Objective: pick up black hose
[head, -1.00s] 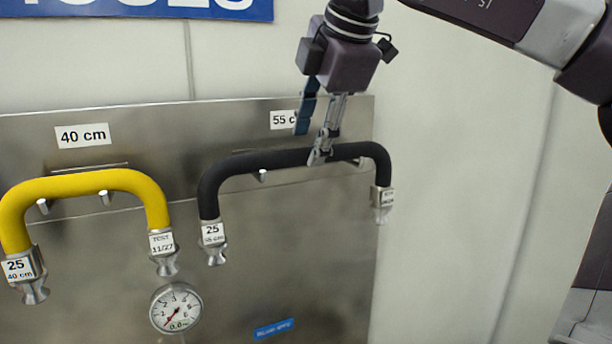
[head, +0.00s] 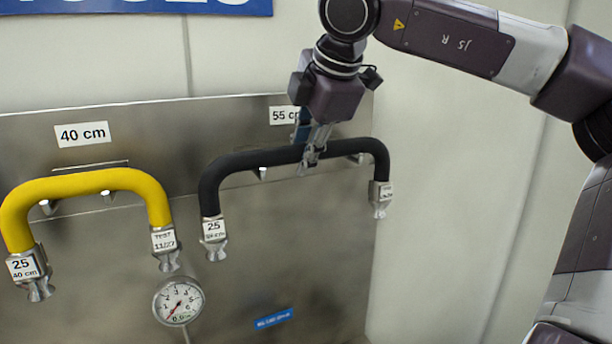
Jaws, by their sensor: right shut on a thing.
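The black hose (head: 240,163) hangs in an arch on pegs of a metal panel, below a label of which "55 c" shows. Its metal end fittings hang down, the left one tagged "25". My right gripper (head: 311,160) comes down from above and is shut on the black hose, right of the top's middle. The fingers cover a short piece of the hose. The hose still appears to be at its pegs; whether it touches them at the grip I cannot tell. My left gripper is not in view.
A yellow hose (head: 90,182) hangs on pegs to the left under a "40 cm" label (head: 82,134). A pressure gauge (head: 178,301) sits low on the metal panel (head: 290,240). The pale wall right of the panel is bare.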

